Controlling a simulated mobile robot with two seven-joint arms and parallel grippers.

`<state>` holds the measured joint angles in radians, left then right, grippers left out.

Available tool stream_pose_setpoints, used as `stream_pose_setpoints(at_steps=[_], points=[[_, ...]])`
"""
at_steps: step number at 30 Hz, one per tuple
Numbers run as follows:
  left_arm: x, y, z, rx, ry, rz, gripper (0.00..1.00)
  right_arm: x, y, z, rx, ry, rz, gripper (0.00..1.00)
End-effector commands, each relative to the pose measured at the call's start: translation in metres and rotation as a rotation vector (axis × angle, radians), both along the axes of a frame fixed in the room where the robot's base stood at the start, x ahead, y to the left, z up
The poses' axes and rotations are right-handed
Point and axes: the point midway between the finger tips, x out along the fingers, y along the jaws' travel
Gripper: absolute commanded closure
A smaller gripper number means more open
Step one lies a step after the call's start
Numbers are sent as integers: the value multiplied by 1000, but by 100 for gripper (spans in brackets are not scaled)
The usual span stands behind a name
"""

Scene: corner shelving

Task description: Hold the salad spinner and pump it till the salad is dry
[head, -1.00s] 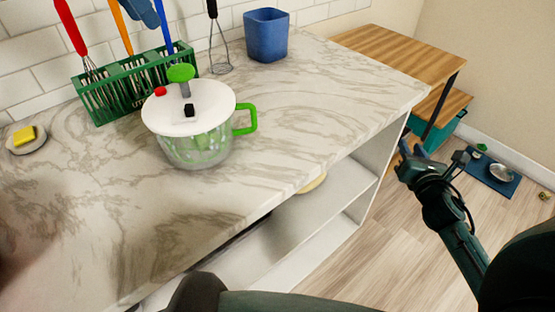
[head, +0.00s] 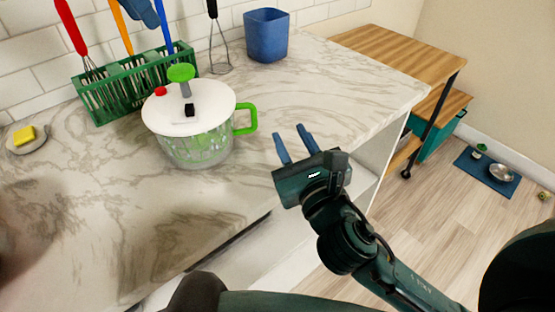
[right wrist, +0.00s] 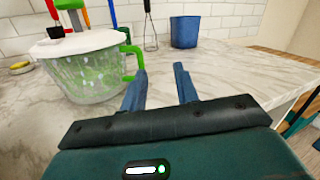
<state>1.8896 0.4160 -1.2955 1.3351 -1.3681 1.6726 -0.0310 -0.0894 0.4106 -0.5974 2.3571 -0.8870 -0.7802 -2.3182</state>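The salad spinner (head: 200,140) stands upright on the marble counter, with a clear bowl, a white lid (head: 188,106), a green pump knob (head: 181,73) and a green side handle (head: 246,120). Green salad shows dimly through its wall. My right gripper (head: 292,144) is open and empty, to the right of the spinner and apart from the handle. In the right wrist view the spinner (right wrist: 88,72) is at the left, with its handle (right wrist: 134,62) beyond the left fingertip. My left gripper is not in view.
A green utensil rack (head: 125,92) stands behind the spinner, with a whisk (head: 218,50) and a blue cup (head: 266,36) to its right. A yellow sponge (head: 24,136) lies on a dish at the left. The counter's front is clear. A wooden cart (head: 405,52) stands at the right.

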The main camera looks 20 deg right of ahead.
Motion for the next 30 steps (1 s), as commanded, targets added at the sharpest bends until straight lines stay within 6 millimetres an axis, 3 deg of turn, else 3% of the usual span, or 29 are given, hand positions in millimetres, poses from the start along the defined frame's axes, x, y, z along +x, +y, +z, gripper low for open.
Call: stream_pose_setpoints(at_steps=[1, 6, 11, 30], points=[[0, 0, 0, 0, 0, 0, 64, -8, 12, -3, 47, 23, 15, 70], [0, 0, 0, 0, 0, 0, 64, -23, 30, -12, 147, 82, 27, 70], [0, 0, 0, 0, 0, 0, 64, -19, 35, -15, 172, 96, 26, 70], [0, 0, 0, 0, 0, 0, 64, 90, 46, -14, 169, 97, 25, 70]])
